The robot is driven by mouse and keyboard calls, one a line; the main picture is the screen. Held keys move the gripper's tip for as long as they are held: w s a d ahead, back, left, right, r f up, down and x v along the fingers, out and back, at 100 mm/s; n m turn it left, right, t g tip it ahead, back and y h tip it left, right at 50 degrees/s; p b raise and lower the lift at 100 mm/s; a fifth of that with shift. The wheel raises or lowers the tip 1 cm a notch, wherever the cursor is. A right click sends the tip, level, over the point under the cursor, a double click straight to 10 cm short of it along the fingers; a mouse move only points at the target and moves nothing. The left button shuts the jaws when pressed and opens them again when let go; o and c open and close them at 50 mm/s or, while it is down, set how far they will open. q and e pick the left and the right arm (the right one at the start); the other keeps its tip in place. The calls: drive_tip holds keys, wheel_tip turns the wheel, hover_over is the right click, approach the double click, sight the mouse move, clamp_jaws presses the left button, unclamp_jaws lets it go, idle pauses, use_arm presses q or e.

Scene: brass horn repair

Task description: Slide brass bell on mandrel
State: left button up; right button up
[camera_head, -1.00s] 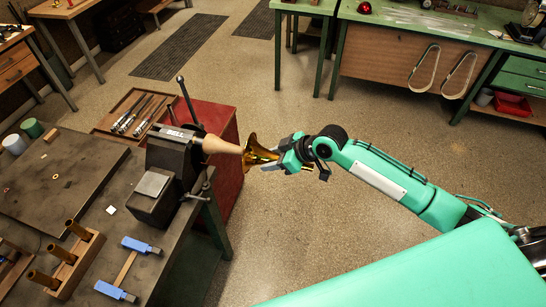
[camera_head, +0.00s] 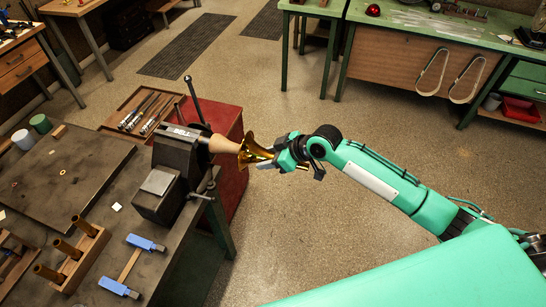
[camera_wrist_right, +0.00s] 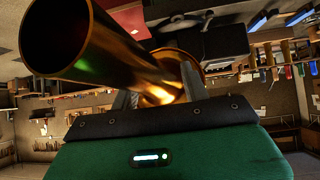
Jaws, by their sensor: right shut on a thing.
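The brass bell (camera_head: 250,152) is held in my right gripper (camera_head: 270,161), with its flare toward the pale tapered mandrel (camera_head: 222,145). The mandrel sticks out to the right from the dark vise (camera_head: 176,157) on the bench. The flare overlaps the mandrel's narrow end; how deep the tip sits inside is hidden. In the right wrist view, the gripper's fingers (camera_wrist_right: 160,95) are shut around the bell's tube (camera_wrist_right: 125,55). The tube's open end faces the camera and the flare is partly hidden behind. My left gripper is not in view.
The workbench (camera_head: 105,215) carries a blue-ended tool (camera_head: 128,270) and a wooden rack (camera_head: 82,255) with brass tubes. A red cabinet (camera_head: 228,180) stands beside the vise, with a tool tray (camera_head: 122,105) near it.

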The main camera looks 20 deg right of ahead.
sight(237, 147)
drive_tip(key=shift+w+a, duration=0.35)
drive_tip(key=shift+a, duration=0.15)
drive_tip(key=shift+p, duration=0.45)
idle(0.9)
idle(0.3)
drive_tip(key=shift+w+a, duration=0.75)
drive_tip(key=shift+a, duration=0.3)
drive_tip(key=shift+w+a, duration=0.7)
drive_tip(key=shift+a, duration=0.35)
drive_tip(key=shift+w+a+b, duration=0.2)
drive_tip(key=shift+w+a, duration=0.5)
drive_tip(key=shift+a, duration=0.35)
drive_tip(key=shift+w+a+b, duration=0.2)
drive_tip(key=shift+w+a, duration=0.45)
drive_tip(key=shift+a, duration=0.35)
drive_tip(key=o, duration=1.3)
drive_tip(key=shift+s+d, duration=0.1)
